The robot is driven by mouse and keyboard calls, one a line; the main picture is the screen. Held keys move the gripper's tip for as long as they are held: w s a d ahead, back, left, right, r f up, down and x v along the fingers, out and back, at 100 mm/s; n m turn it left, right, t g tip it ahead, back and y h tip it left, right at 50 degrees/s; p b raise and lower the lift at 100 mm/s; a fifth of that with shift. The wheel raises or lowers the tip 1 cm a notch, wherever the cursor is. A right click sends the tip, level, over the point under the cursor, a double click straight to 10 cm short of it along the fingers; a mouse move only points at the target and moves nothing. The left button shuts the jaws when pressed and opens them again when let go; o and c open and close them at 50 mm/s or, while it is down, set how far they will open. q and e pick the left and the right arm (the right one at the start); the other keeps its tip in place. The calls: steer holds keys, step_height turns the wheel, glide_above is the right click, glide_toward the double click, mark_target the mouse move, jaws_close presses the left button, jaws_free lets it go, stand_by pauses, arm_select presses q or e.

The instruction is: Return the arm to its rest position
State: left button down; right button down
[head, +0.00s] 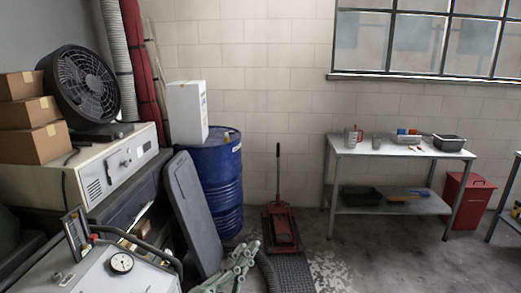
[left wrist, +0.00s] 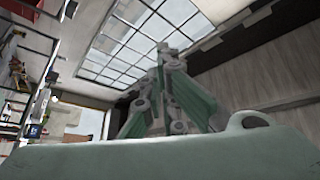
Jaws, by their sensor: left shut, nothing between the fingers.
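My left gripper (head: 248,252) shows at the bottom middle of the head view, grey-green, with its fingers closed and nothing between them. It is above the floor, in front of the blue drum and the red floor jack. In the left wrist view the same gripper (left wrist: 163,50) points up toward a large window (left wrist: 140,35), its fingers together and empty. The right gripper is not in either view.
A machine with a pressure gauge (head: 121,263) stands close at lower left, beside a leaning dark panel (head: 192,210). A blue drum (head: 214,180), red floor jack (head: 283,230) and metal table (head: 385,150) stand against the wall.

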arm_select(q)
steer(key=s+a+f+n+g+y, duration=0.3)
steer(key=a+f+n+y, duration=0.3)
steer(key=a+f, duration=0.25)
steer(key=s+a+f+n+g+y, duration=0.25)
steer(key=a+f+n+y, duration=0.35)
steer(key=a+f, duration=0.3)
steer(key=s+f+n+g, duration=0.1)
steer(key=s+f+g, duration=0.5)
steer(key=s, duration=0.5)
steer(key=s+f+g, duration=0.4)
steer(key=s+f, duration=0.4)
steer(key=s, duration=0.3)
step_height(320, 180, down, 25)
steer(key=g, duration=0.1)
steer(key=s+a+f+g, duration=0.1)
steer(key=s+a+f, duration=0.2)
steer(key=s+f, duration=1.3)
steer(key=shift+s+f+h, duration=0.3)
steer(key=shift+s+f, duration=0.1)
steer(key=shift+s, duration=0.45)
